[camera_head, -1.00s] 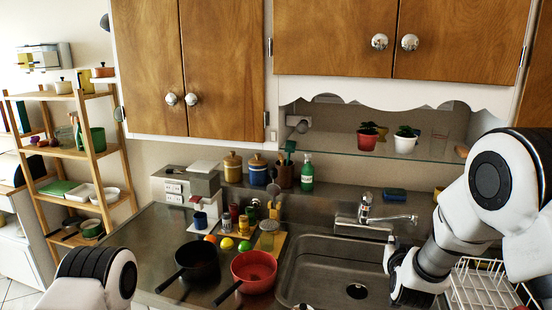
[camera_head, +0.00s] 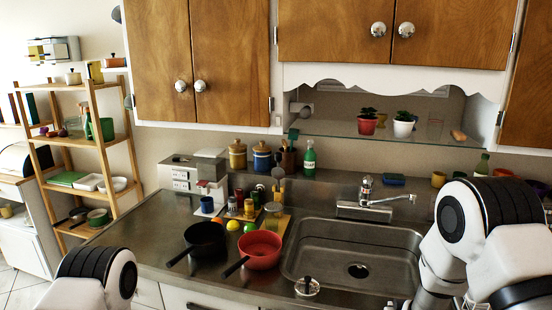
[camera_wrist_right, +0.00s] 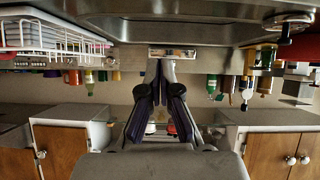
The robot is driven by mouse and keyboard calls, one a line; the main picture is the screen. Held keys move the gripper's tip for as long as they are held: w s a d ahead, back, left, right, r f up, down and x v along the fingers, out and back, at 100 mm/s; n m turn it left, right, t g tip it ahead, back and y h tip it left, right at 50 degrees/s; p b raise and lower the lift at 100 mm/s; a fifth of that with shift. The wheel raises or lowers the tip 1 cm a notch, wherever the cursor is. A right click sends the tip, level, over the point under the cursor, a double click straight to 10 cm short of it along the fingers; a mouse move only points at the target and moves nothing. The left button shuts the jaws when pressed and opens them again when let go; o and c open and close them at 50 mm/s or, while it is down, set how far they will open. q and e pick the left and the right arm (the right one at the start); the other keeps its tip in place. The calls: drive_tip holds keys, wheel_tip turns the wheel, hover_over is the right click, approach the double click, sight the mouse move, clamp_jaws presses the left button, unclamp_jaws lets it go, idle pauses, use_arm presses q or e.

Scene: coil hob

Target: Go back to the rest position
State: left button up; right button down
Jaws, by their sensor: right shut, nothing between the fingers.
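My right arm comes in at the right of the head view, with its white links beside the sink (camera_head: 358,271). Its gripper is low at the bottom edge there and mostly cut off. In the right wrist view, the right gripper (camera_wrist_right: 160,72) shows its two dark fingers converging at the tips, shut with nothing between them. My left arm shows only a white and black link at the lower left of the head view. The left gripper is out of frame.
A black pan (camera_head: 204,238) and a red pan (camera_head: 259,249) stand on the counter left of the sink. A faucet (camera_head: 375,200) rises behind the sink. A white dish rack (camera_wrist_right: 55,38) shows in the wrist view.

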drive_tip(key=s+a+f+n+g+y+b, duration=0.15)
drive_tip(key=s+f+g+b, duration=0.4)
drive_tip(key=s+f, duration=1.6)
drive_tip(key=s+a+f+g+y, duration=0.1)
drive_tip(key=s+g, duration=0.1)
drive_tip(key=s, duration=0.5)
drive_tip(key=s+a+f+g+y, duration=0.1)
drive_tip(key=s+a+f+g, duration=0.1)
drive_tip(key=s, duration=0.6)
drive_tip(key=shift+f+g, duration=0.3)
drive_tip(key=shift+g, duration=0.55)
drive_tip(key=shift+d+n, duration=0.1)
drive_tip(key=shift+n, duration=0.15)
idle(1.6)
